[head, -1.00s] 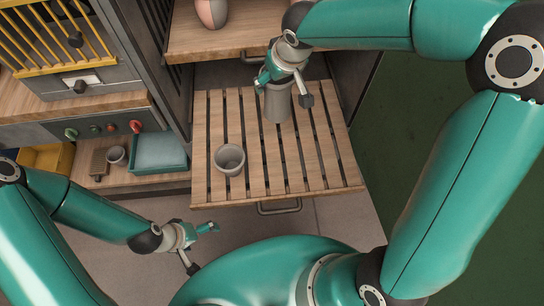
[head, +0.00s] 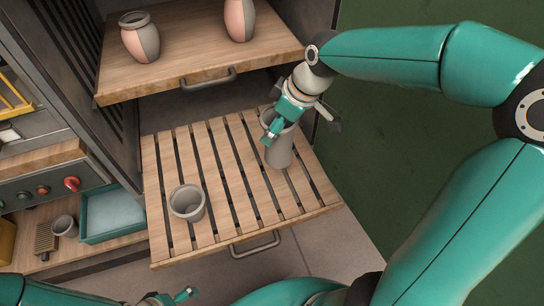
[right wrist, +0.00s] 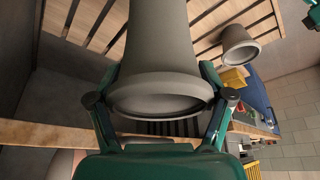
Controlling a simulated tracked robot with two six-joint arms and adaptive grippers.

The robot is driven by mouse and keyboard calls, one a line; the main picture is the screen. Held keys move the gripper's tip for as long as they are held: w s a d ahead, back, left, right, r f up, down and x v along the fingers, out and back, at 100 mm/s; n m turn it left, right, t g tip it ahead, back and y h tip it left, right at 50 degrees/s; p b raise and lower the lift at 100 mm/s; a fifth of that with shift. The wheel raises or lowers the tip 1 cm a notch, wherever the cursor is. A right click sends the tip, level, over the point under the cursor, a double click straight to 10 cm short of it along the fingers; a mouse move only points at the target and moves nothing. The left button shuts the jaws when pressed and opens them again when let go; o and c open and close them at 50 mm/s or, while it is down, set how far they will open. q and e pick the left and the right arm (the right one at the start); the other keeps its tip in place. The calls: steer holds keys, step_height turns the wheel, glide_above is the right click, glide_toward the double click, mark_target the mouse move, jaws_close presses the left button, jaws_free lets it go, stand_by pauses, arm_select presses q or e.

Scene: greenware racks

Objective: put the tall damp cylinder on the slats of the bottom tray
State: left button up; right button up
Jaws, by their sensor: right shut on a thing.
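The tall grey cylinder (head: 279,152) is upright over the right part of the bottom tray's slats (head: 222,160). I cannot tell whether its base touches them. My right gripper (head: 284,118) is at its top end, shut on it. In the right wrist view the cylinder (right wrist: 160,45) fills the space between the two fingers (right wrist: 160,77), its open rim facing the camera. My left gripper (head: 172,298) is at the bottom edge of the head view, mostly cut off and away from the tray.
A short grey cup (head: 187,203) stands on the slats to the left, apart from the cylinder. The upper shelf (head: 185,75) above holds two pink-and-grey vases (head: 140,38). A teal basin (head: 110,212) and a small cup (head: 65,226) are at left. Slats between cup and cylinder are bare.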

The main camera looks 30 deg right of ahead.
mark_target(296, 130)
step_height(296, 130, down, 10)
steer(key=shift+f+b, duration=0.25)
steer(key=shift+b, duration=0.55)
steer(key=shift+f, duration=0.1)
steer(key=o, duration=1.4)
steer(key=shift+r, duration=0.2)
steer(key=p+v, duration=0.1)
steer(key=v, duration=1)
steer(key=shift+s+d+r+p, duration=0.1)
steer(key=shift+r+p, duration=0.3)
